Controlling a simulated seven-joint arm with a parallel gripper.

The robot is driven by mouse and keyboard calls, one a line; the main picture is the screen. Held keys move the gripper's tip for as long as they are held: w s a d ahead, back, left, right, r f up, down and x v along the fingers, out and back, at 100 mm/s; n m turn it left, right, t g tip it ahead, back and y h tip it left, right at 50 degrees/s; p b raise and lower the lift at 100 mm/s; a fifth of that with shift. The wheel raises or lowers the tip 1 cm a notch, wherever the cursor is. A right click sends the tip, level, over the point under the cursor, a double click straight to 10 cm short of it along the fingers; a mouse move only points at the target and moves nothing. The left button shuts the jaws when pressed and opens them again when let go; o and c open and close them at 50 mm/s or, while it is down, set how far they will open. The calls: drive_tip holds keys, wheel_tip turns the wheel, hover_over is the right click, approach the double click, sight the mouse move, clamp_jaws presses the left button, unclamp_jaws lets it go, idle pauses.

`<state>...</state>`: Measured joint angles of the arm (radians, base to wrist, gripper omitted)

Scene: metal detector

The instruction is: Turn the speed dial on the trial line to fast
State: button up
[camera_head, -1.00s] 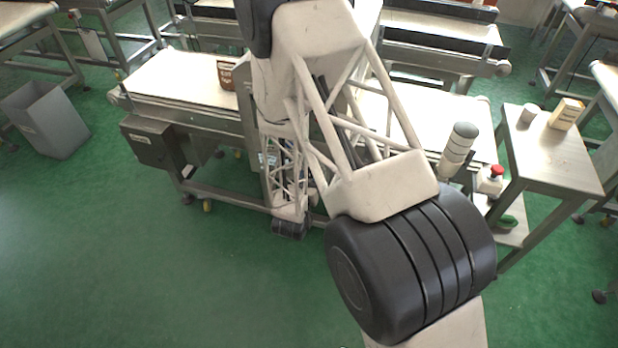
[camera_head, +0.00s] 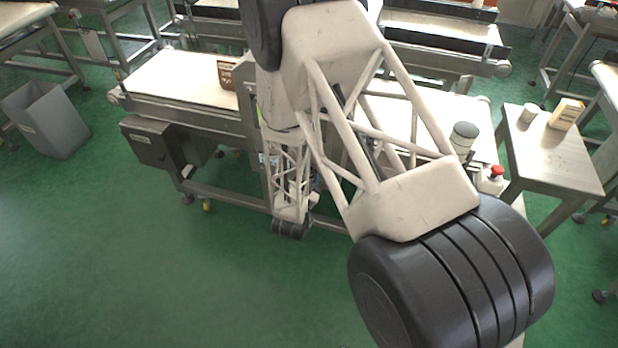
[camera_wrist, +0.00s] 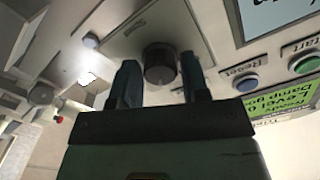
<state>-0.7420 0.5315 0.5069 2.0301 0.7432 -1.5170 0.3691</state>
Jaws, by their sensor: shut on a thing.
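The speed dial (camera_wrist: 160,63) is a dark round knob on a grey metal panel, in the upper middle of the wrist view. My gripper (camera_wrist: 160,70) has one dark blue finger on each side of the knob and is shut on it. The dial's markings and pointer cannot be read here. In the head view my arm hides the dial and the gripper. The line with its pale conveyor belt (camera_head: 172,78) stands behind my arm.
A blue Reset button (camera_wrist: 247,83), a green button (camera_wrist: 305,64) and a lit green display (camera_wrist: 285,98) lie right of the knob. In the head view, a red-topped emergency stop (camera_head: 496,171) and a side table (camera_head: 550,150) stand at the right. A brown box (camera_head: 228,74) sits on the belt.

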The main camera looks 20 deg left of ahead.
drive_tip(key=shift+m, duration=1.2)
drive_tip(key=o, duration=0.9)
drive_tip(key=shift+o, duration=0.2)
drive_tip(key=shift+s, duration=0.1)
drive_tip(key=s, duration=0.7)
drive_tip(key=shift+s, duration=0.3)
